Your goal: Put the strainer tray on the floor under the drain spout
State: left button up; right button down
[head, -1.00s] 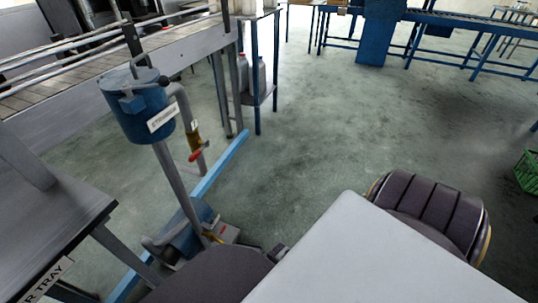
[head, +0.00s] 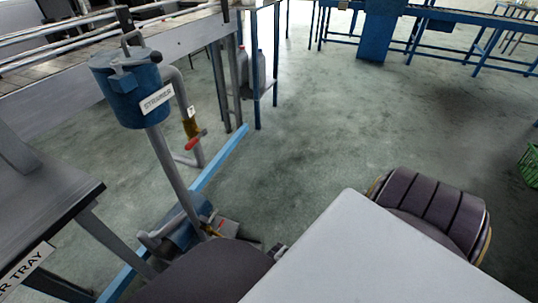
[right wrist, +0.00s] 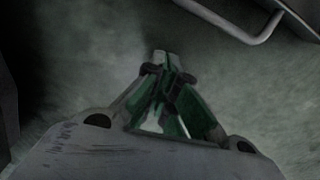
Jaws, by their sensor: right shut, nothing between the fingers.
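In the head view a blue cylinder labelled STRAINER (head: 126,93) stands on a grey post at the left. A grey pipe beside it bends down to a brass-coloured valve with a red handle (head: 195,141), above the floor. A sign ending in "R TRAY" (head: 24,270) hangs on the dark table's front edge; I cannot make out the tray itself. My right gripper (right wrist: 162,60) shows in the right wrist view with its green-sided fingers together and nothing between them. Floor is behind it. My left gripper is not in view.
A dark table (head: 50,190) stands at the left. A blue floor beam (head: 222,160) and a blue motor-like unit (head: 188,222) lie near the strainer post. A metal bar (right wrist: 250,38) shows upper right in the right wrist view. A green crate (head: 530,165) is at far right. The middle floor is clear.

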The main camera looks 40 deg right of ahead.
jog(key=shift+w+a+b, duration=0.65)
jog(key=shift+w+a, duration=0.55)
jog(key=shift+w, duration=0.25)
jog(key=shift+r, duration=0.1)
jog(key=shift+w+d+p, duration=0.2)
jog(key=shift+w+p, duration=0.25)
jog(key=shift+p, duration=0.1)
jog(key=shift+w+a+r+p, duration=0.1)
jog(key=shift+w+p, duration=0.15)
jog(key=shift+p, duration=0.05)
jog(key=shift+w+a+p, duration=0.1)
jog(key=shift+a+p, duration=0.15)
jog(key=shift+p, duration=0.1)
jog(key=shift+a, duration=0.45)
jog(key=shift+s, duration=0.2)
